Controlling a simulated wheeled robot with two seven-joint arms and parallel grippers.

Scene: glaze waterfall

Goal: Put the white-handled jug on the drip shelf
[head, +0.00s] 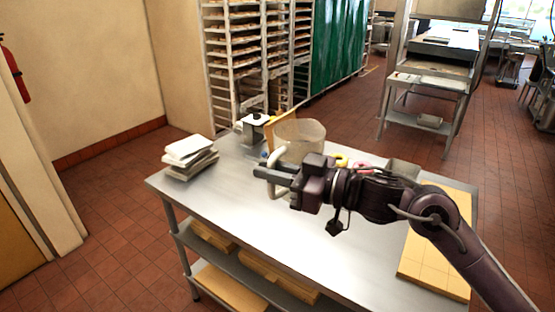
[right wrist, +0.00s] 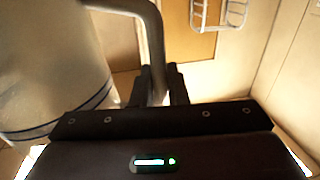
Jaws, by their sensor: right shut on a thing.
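In the right wrist view the fingers (right wrist: 162,85) close around the handle (right wrist: 152,40), and the jug's body (right wrist: 50,70) fills the left side. I cannot tell whether the jug's base touches the table. A white wire rack (right wrist: 220,14) shows at the top of that view; I cannot tell if it is the drip shelf. My left gripper is out of view.
The table's front left is clear. A tray rack (head: 232,70) stands behind.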

